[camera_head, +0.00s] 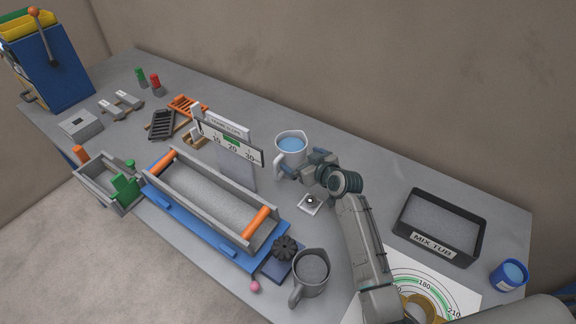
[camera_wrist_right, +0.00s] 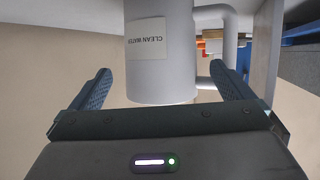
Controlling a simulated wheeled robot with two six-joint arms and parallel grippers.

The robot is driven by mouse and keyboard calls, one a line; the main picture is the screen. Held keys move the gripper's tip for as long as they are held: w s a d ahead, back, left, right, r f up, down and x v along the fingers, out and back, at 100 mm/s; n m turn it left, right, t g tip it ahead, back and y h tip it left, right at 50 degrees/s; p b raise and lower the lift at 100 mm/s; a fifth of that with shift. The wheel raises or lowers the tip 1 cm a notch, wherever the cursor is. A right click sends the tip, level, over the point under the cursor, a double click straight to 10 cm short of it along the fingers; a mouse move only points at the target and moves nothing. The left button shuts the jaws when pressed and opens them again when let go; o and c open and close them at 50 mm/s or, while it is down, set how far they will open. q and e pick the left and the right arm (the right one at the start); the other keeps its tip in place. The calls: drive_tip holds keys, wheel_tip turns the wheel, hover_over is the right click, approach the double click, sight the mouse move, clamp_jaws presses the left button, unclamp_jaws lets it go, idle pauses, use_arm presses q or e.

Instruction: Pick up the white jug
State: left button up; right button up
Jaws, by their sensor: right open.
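The white jug (camera_head: 291,134) stands on the grey table near its back edge and holds blue liquid. In the right wrist view the jug (camera_wrist_right: 160,75) appears upside down, with a "CLEAN WATER" label and its handle (camera_wrist_right: 230,50) to the right. My right gripper (camera_head: 298,164) is open beside the jug, on its near side. In the wrist view the fingers of the right gripper (camera_wrist_right: 165,88) are spread to either side of the jug body. A clear gap shows at the left finger; the right finger is close to the handle. My left gripper is out of view.
A grey jug (camera_head: 312,270) stands at the front edge. A grey trough with orange handles (camera_head: 210,195) is left of the gripper, with a scale sign (camera_head: 232,145) behind it. A black mix tub (camera_head: 440,228) and blue cup (camera_head: 510,273) are at the right.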

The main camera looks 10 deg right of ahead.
sight(285, 149)
drive_tip(key=b+x, duration=0.3)
drive_tip(key=x, duration=0.2)
drive_tip(key=shift+a+f, duration=0.1)
drive_tip(key=shift+f, duration=0.1)
drive_tip(key=shift+w+a, duration=0.1)
drive_tip(key=shift+w, duration=0.35)
drive_tip(key=shift+s+r, duration=0.1)
drive_tip(key=c, duration=1.1)
wheel_tip(285, 149, up, 10)
drive_tip(key=b, duration=0.3)
